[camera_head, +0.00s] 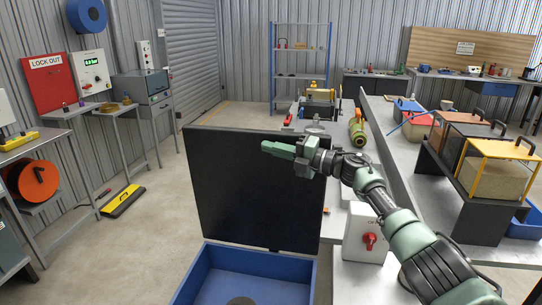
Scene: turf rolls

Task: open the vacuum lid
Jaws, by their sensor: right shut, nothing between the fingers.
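A large black lid (240,205) stands nearly upright at the back rim of a blue open-topped box (190,286) at the bottom of the view. I take this to be the vacuum lid. The box's inside shows, with a dark round patch (241,301) on its floor. The box's front is cut off by the frame. My right gripper (268,148) reaches in from the right. Its green fingers are shut and empty, pointing left in front of the lid's upper part. I cannot tell whether they touch it. My left gripper is not in view.
A white box with a red knob (369,241) stands on the grey bench right of the lid, close under my right arm. A dark bench (437,177) with several blocks stands farther right. Left are small tables and an orange reel (38,181). The floor between is mostly clear.

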